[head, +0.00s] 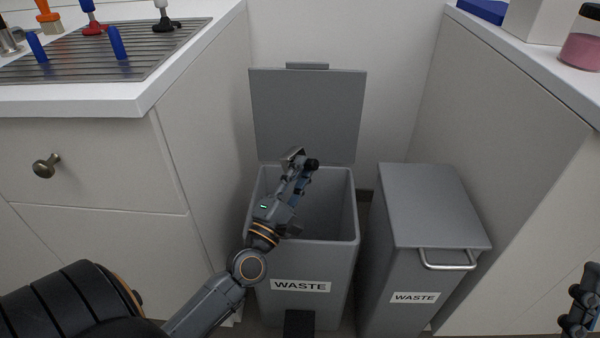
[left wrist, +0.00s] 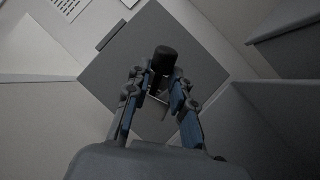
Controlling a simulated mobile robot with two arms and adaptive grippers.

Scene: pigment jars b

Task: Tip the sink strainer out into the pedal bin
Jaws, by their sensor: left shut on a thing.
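The pedal bin (head: 308,258) is grey, labelled WASTE, and stands open with its lid (head: 308,115) upright at the back. My left gripper (head: 301,170) is above the bin's mouth, shut on the sink strainer. The strainer shows as a small metallic piece (head: 292,155) with a dark, round-ended handle (head: 313,163). In the left wrist view the dark handle (left wrist: 164,60) sticks out between the fingers, with a pale metal part (left wrist: 157,102) below it. The fingers hide much of it, and its contents cannot be seen. My right gripper (head: 580,310) is only partly visible at the lower right edge.
A second grey WASTE bin (head: 430,205), closed, with a metal handle, stands right of the open one. Cabinets flank both sides. A ridged drainer (head: 130,62) with coloured items lies on the left counter; a pink jar (head: 582,50) stands on the right counter.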

